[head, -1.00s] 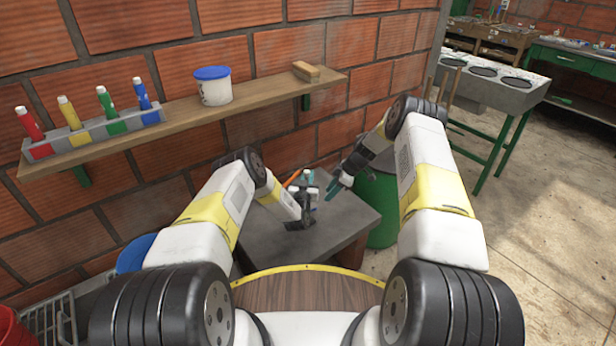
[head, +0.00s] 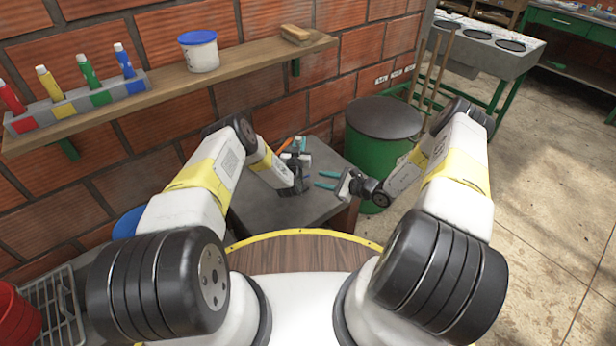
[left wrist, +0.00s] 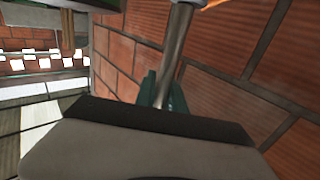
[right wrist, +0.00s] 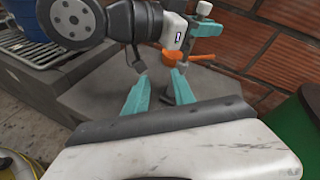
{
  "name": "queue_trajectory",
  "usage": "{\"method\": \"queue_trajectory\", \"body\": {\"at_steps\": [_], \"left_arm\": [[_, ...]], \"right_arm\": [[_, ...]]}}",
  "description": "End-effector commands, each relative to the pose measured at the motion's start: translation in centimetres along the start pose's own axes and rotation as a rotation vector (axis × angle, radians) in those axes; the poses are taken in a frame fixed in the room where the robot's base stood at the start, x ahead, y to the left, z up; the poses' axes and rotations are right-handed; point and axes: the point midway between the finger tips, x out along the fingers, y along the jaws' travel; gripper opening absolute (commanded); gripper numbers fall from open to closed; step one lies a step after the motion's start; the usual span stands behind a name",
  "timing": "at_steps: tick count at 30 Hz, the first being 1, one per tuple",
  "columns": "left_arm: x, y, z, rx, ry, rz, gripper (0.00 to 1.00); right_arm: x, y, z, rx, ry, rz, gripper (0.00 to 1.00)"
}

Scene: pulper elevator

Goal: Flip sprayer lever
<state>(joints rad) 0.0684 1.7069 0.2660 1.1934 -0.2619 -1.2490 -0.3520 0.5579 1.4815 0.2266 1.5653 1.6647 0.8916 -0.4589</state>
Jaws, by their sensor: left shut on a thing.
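A grey metal tube (left wrist: 178,45) runs between the teal fingers of my left gripper (left wrist: 162,90) in the left wrist view; that gripper is shut on it. In the head view, my left gripper is over the grey table, with its fingers mostly hidden.
The grey table (head: 262,212) stands against the brick wall. A green drum (head: 362,158) with a dark lid stands close behind my right arm. A wooden shelf (head: 260,57) above holds coloured bottles, a white tub (head: 199,55) and a brush (head: 296,35). Open floor lies right.

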Motion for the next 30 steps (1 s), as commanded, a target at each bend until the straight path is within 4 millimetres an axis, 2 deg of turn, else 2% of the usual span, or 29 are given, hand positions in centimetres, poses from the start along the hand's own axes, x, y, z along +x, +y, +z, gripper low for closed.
{"method": "queue_trajectory", "body": {"at_steps": [1, 4, 11, 16, 24, 30], "left_arm": [[0.0, 0.0, -0.1, 0.000, 0.001, 0.000, 0.00], [0.0, 0.0, -0.1, 0.000, 0.001, 0.000, 0.00], [0.0, 0.0, -0.1, 0.000, 0.001, -0.001, 0.00], [0.0, 0.0, -0.1, 0.000, 0.001, -0.001, 0.00], [0.0, 0.0, -0.1, 0.000, 0.002, -0.001, 0.00], [0.0, 0.0, -0.1, 0.000, 0.002, 0.000, 0.00]], "right_arm": [[-0.1, -0.2, -0.8, 0.101, 0.025, -0.042, 0.31], [-0.1, -0.5, -2.1, 0.246, 0.072, -0.106, 0.31], [0.4, -0.8, -3.6, 0.368, 0.121, -0.161, 0.31], [2.7, -1.1, -4.0, 0.368, 0.122, -0.161, 0.31], [8.1, -1.8, -4.8, 0.364, 0.121, -0.161, 0.31], [10.8, -2.2, -5.2, 0.365, 0.122, -0.161, 0.31]]}}
